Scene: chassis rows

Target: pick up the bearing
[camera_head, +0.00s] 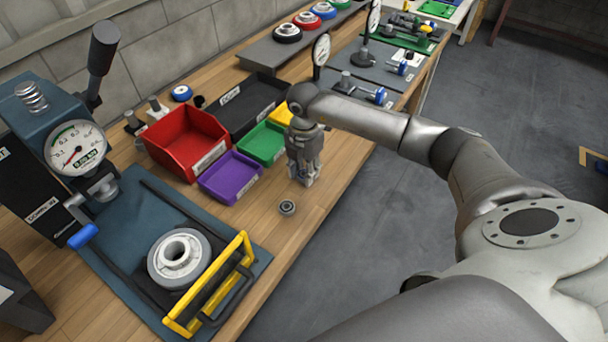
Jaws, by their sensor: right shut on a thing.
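A small round bearing (287,207), dark with a lighter ring, lies on the wooden bench near its front edge. My right gripper (304,181) points down over the bench, just behind and right of this bearing and apart from it in the picture. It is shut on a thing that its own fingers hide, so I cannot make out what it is. My left gripper is not in view.
Red (183,143), purple (230,178) and green (261,144) bins stand left of my gripper. A press with a dial (75,145) and a yellow-handled fixture (207,284) fill the left. Dial stands and parts line the bench behind. The floor at right is mostly clear.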

